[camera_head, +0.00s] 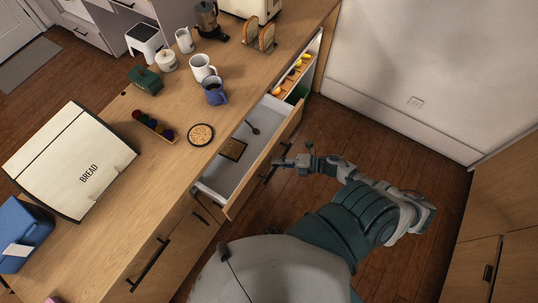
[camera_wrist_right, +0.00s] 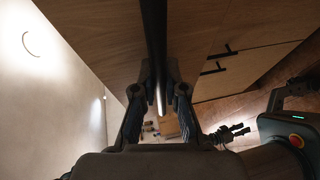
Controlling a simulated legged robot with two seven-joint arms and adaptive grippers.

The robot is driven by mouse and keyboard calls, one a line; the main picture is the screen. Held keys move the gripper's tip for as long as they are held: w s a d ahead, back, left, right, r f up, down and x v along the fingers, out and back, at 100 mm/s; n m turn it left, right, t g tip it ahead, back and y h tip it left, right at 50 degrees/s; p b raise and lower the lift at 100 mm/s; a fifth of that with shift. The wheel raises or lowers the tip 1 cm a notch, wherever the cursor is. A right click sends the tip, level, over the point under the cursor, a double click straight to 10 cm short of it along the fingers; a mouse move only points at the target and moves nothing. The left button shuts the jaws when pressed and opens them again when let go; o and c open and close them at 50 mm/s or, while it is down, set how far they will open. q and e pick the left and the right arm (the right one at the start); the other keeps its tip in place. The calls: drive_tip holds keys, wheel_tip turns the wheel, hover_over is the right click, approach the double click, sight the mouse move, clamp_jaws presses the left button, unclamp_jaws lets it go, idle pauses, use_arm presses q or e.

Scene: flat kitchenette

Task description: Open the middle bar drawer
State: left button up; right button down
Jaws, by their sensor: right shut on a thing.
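The middle bar drawer (camera_head: 219,177) is pulled out from the counter front, its pale interior showing. A dark spoon (camera_head: 254,128) and a brown square item (camera_head: 232,149) lie inside. My right gripper (camera_head: 278,164) is at the outer side of the drawer front, at its dark bar handle (camera_head: 268,175). In the right wrist view, the fingers of this gripper (camera_wrist_right: 160,88) are closed around the dark bar (camera_wrist_right: 154,35). The fingers hide part of the handle.
Another open compartment (camera_head: 314,62) beyond the drawer holds yellow and green items. Mugs (camera_head: 214,91), a round plate (camera_head: 200,134) and a bread box (camera_head: 73,160) stand on the counter. Wooden floor (camera_head: 340,124) is clear between drawer and wall.

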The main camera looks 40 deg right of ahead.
use_arm(q)
drive_tip(key=s+p, duration=0.1)
drive_tip(key=s, duration=0.1)
drive_tip(key=s+r+p, duration=0.1)
drive_tip(key=s+p, duration=0.1)
drive_tip(key=s, duration=0.1)
drive_tip(key=shift+s+a+r, duration=0.15)
drive_tip(key=shift+s+a, duration=0.2)
drive_tip(key=shift+a, duration=0.05)
use_arm(e)
drive_tip(key=s+d, duration=0.5)
drive_tip(key=s, duration=0.7)
drive_tip(key=shift+s+d, duration=0.15)
drive_tip(key=shift+d, duration=0.15)
drive_tip(key=shift+r, duration=0.1)
drive_tip(key=c, duration=1.2)
unclamp_jaws()
use_arm(q)
drive_tip(key=shift+d+r, duration=0.1)
drive_tip(key=shift+d, duration=0.05)
use_arm(e)
drive_tip(key=shift+d, duration=0.15)
drive_tip(key=v, duration=1.2)
